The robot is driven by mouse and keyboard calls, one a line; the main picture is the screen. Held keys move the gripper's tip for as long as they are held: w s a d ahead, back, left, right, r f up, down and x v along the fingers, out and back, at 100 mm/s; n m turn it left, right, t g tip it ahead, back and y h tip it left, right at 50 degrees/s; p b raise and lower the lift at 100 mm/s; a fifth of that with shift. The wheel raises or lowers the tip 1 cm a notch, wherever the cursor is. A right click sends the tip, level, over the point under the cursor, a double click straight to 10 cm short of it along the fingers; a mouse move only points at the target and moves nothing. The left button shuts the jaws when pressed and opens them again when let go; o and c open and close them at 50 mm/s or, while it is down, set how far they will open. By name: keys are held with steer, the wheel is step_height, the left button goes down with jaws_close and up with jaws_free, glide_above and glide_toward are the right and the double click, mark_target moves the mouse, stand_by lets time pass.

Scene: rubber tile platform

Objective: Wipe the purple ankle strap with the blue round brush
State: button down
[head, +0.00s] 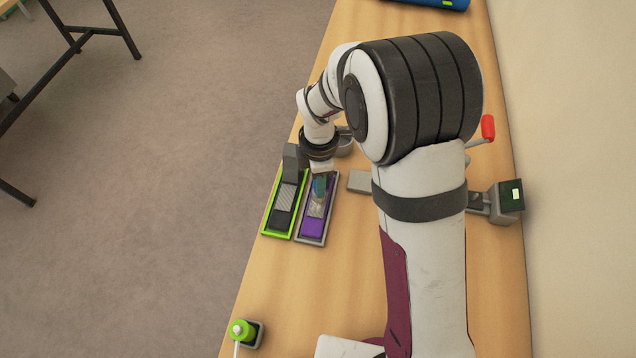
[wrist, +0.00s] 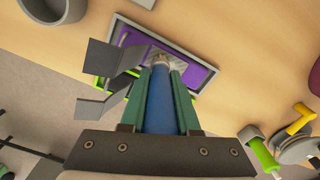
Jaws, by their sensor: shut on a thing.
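The purple ankle strap (head: 313,226) lies in a grey-rimmed tray on the wooden surface. It also shows in the wrist view (wrist: 197,73), partly hidden behind the brush and fingers. My gripper (head: 320,178) is shut on the blue round brush (wrist: 161,103). The blue handle lies between the two green fingers, and the brush's far end points down at the strap. In the head view the brush's lower end overlaps a grey patterned part of the strap. I cannot tell for sure whether it touches.
A green-rimmed tray (head: 267,220) with a dark strap lies just left, with a grey upright block (head: 291,160) at its far end. A flat grey block (head: 360,181) lies right. A device with a screen (head: 508,196) stands right.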

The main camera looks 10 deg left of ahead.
steer(key=shift+w, duration=0.6)
steer(key=shift+s, duration=0.1)
steer(key=shift+s, duration=1.05)
steer(key=shift+s, duration=0.1)
steer(key=shift+s, duration=1.1)
steer(key=shift+w, duration=1.2)
